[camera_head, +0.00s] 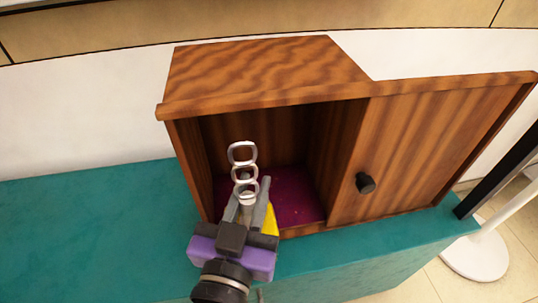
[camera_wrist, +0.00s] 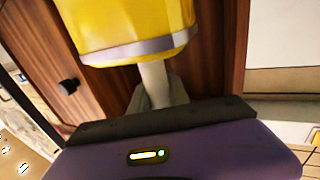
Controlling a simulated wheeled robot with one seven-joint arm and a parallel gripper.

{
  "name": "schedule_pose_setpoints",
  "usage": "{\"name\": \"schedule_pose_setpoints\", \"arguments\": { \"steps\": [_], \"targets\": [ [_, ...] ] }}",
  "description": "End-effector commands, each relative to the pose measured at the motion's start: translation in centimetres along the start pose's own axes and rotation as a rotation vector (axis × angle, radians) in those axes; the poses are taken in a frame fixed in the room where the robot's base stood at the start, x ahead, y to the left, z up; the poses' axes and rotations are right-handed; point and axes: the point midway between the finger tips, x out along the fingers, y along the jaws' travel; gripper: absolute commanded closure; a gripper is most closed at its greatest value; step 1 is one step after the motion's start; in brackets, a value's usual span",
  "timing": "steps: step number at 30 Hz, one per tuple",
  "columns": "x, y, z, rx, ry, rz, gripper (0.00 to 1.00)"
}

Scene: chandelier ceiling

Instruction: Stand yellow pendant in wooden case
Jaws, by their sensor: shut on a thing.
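The wooden case (camera_head: 262,75) stands on a teal surface, with its left compartment open at the front and a dark purple floor (camera_head: 298,206) inside. My gripper (camera_head: 254,192) is at the front of this opening, shut on the yellow pendant (camera_head: 271,221). Silver chain links (camera_head: 243,154) rise above the fingers against the dark interior. Most of the pendant is hidden behind my gripper in the head view. In the wrist view, the yellow pendant (camera_wrist: 130,22) shows a silver band, and its pale neck (camera_wrist: 155,80) runs down between my fingers. I cannot tell whether it touches the case floor.
A wooden panel (camera_head: 425,145) with a dark knob (camera_head: 365,183) extends right of the opening. The case's left wall (camera_head: 188,160) is close to my gripper. The teal top (camera_head: 90,235) is clear at left. A white stand base (camera_head: 475,250) is on the floor at right.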

Motion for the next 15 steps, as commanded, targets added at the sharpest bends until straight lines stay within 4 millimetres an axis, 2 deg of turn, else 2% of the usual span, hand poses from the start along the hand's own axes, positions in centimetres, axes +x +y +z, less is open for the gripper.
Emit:
{"name": "schedule_pose_setpoints", "arguments": {
  "steps": [9,15],
  "targets": [
    [7.4,0.1,-0.1,0.004,0.004,0.004,1.0],
    [10.9,0.1,-0.1,0.003,0.003,0.002,1.0]
  ]
}}
